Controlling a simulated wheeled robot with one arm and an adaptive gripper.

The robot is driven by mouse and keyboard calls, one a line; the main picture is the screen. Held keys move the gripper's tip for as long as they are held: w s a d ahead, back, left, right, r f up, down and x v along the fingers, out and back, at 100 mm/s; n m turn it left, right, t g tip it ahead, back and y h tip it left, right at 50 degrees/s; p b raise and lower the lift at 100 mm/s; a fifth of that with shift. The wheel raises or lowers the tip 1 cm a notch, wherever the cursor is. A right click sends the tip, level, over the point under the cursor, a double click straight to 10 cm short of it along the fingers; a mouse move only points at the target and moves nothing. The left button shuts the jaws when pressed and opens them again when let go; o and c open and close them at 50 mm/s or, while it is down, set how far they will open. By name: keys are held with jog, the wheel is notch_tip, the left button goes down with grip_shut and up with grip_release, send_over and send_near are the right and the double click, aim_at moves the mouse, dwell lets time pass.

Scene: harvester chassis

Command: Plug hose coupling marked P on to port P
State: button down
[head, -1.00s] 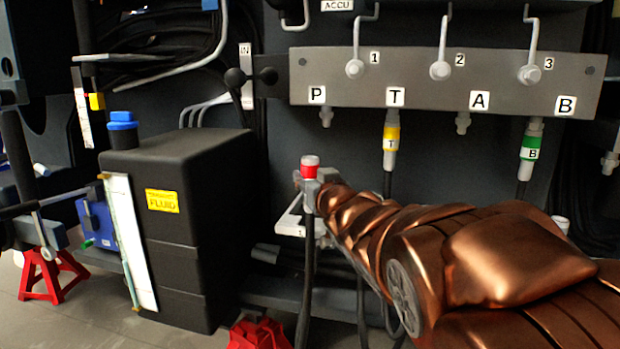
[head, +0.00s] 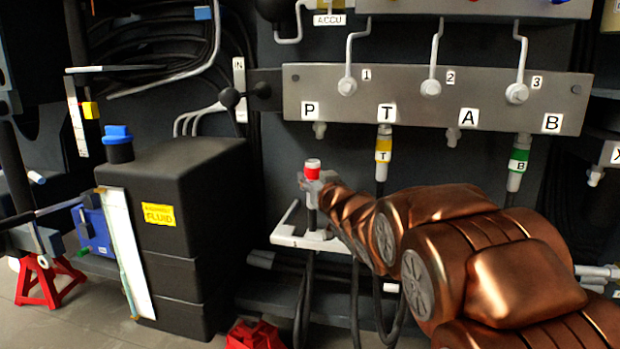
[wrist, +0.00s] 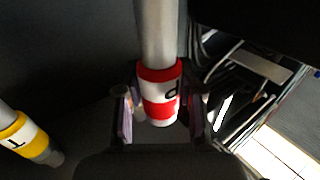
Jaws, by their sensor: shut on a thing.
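The hose coupling marked P (head: 312,171) has a red and white band and stands roughly upright, with its black hose hanging below. My gripper (head: 318,184) is shut on it. In the wrist view the coupling (wrist: 160,92) sits between the two fingers of my gripper (wrist: 158,108), its letter facing the camera upside down. Port P (head: 320,130) is a short grey nipple under the P label on the manifold plate (head: 400,95). In the head view the coupling's top is below port P and slightly left, with a gap between them.
A yellow-banded coupling (head: 383,150) is on port T and a green-banded one (head: 519,160) on port B. Port A (head: 453,137) is bare. A black fluid tank (head: 190,190) stands at left. A white bracket (head: 300,238) lies below the held coupling.

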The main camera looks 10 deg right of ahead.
jog(key=w+d+p, duration=0.3)
jog(key=w+p, duration=0.2)
jog(key=w, duration=0.2)
jog(key=shift+w+d, duration=0.15)
jog(key=shift+w, duration=0.1)
dwell(0.3)
notch_tip(320, 180, up, 2)
jog(key=shift+r+p, duration=0.15)
jog(key=shift+p, duration=0.7)
jog(key=shift+p, duration=0.7)
dwell(1.1)
jog(key=shift+r+p, duration=1.3)
jog(key=shift+r, duration=0.5)
dwell(0.6)
